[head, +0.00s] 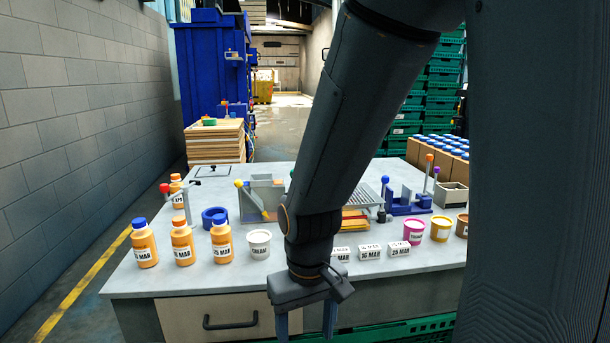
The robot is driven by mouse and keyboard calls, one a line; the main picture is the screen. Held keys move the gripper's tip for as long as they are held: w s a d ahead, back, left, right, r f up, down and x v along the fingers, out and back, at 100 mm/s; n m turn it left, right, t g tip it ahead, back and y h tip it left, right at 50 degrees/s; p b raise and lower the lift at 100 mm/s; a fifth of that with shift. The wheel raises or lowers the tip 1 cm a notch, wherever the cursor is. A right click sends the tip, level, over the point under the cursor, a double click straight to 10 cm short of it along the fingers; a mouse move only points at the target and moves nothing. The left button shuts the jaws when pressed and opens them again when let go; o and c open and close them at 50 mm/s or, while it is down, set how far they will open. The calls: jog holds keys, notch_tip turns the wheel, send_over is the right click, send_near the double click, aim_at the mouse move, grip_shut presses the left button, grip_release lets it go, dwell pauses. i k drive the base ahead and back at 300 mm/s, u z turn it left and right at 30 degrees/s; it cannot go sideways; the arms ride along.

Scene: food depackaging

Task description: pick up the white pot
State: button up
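My gripper (306,325) hangs pointing down in front of the table's front edge, lower in the picture and to the right of the pot. Its two blue fingers are apart with nothing visible between them. The fingertips run near the bottom of the picture. The gripper is clear of the pot.
Orange bottles (183,242) stand left of the pot, with a blue ring (215,217) behind. My arm hides the table's middle. Bare tabletop lies at front left.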

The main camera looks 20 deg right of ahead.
aim_at(259, 241)
jog(key=z, duration=3.25)
jog(key=k, duration=0.9)
jog(key=u, duration=1.7)
jog(key=i, duration=0.5)
jog(key=z, duration=0.05)
